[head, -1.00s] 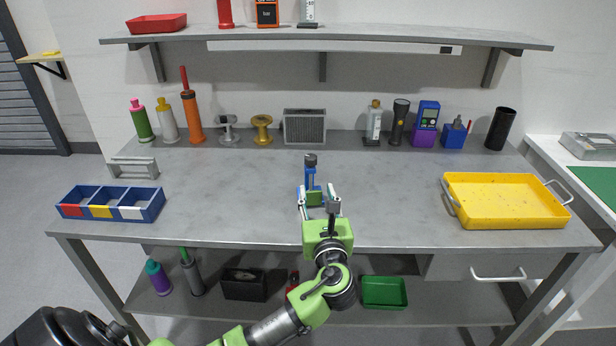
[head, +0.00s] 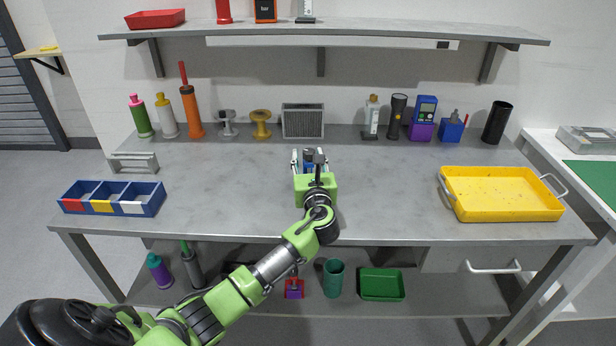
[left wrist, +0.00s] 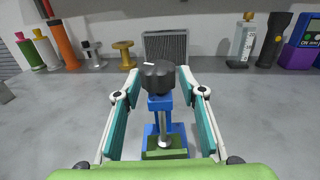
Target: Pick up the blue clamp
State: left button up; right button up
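The blue clamp (left wrist: 162,118) stands upright on the grey workbench, with a black knob (left wrist: 159,76) on top and a metal screw below it. In the head view only a little of the clamp (head: 309,168) shows past my gripper. My left gripper (left wrist: 160,105) is open, with one teal-padded finger on each side of the clamp and a visible gap to it on both sides. In the head view the left gripper (head: 309,160) reaches over the middle of the bench. The clamp's lower part is partly hidden by the gripper's green body. My right gripper is not in view.
A yellow tray (head: 505,211) lies on the right of the bench (head: 240,190), and a blue three-part bin (head: 152,204) on the left. Bottles, spools, a grey vented box (head: 303,121) and a flashlight (head: 397,117) line the back. A shelf (head: 350,35) runs above.

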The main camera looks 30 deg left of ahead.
pick_arm(q)
grip_shut()
jog(key=shift+r, duration=0.1)
